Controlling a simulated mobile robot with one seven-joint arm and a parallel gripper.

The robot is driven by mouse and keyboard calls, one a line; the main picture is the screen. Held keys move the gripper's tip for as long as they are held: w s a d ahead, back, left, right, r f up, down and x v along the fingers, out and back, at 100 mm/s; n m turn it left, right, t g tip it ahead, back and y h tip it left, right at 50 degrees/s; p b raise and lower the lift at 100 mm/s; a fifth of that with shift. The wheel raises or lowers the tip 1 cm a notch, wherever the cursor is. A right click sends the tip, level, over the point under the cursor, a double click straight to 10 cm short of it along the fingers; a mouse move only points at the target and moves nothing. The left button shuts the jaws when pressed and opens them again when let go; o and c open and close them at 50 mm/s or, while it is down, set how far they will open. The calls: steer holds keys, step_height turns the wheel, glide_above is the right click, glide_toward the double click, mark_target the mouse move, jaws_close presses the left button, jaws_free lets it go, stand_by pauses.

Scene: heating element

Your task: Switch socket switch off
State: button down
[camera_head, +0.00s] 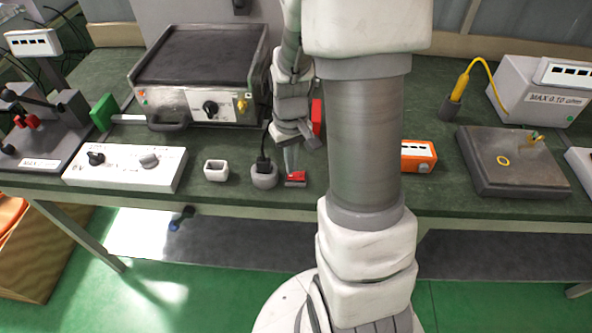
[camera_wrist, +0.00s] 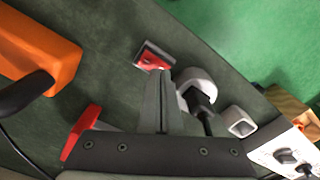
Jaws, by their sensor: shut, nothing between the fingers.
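The red socket switch (camera_head: 296,177) sits near the front edge of the green bench, and it also shows in the wrist view (camera_wrist: 153,55) with a pale frame around its red part. Just left of it in the head view is a round grey socket (camera_head: 264,176) with a black plug (camera_wrist: 199,97) and cable in it. My gripper (camera_head: 290,170) points down at the switch. In the wrist view its fingers (camera_wrist: 161,72) are together and empty, with the tips at the switch's near edge. I cannot tell whether they touch it.
A small white open box (camera_head: 216,169) and a white panel with knobs (camera_head: 125,167) stand to the left. An orange box (camera_head: 418,156) is to the right. A hot plate unit (camera_head: 199,75) stands behind. A red upright piece (camera_head: 317,117) is close behind my gripper.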

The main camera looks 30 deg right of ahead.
steer(key=shift+r+p, duration=1.95)
steer(key=shift+r, duration=0.85)
steer(key=s+a+r+t, duration=0.2)
steer(key=s+a+r, duration=0.1)
steer(key=r, duration=0.4)
steer(key=s+a+r+t+p, duration=0.1)
steer(key=s+a+r, duration=0.3)
steer(key=r, duration=0.4)
steer(key=s+a+r+t+p, duration=0.1)
steer(key=s+a+r+t, duration=0.1)
steer(key=s+r, duration=0.3)
step_height(320, 180, up, 2)
steer(key=shift+s+a+r+n+t, duration=0.2)
steer(key=shift+a+n+t, duration=0.15)
steer(key=shift+a, duration=0.45)
steer(key=shift+d, duration=0.15)
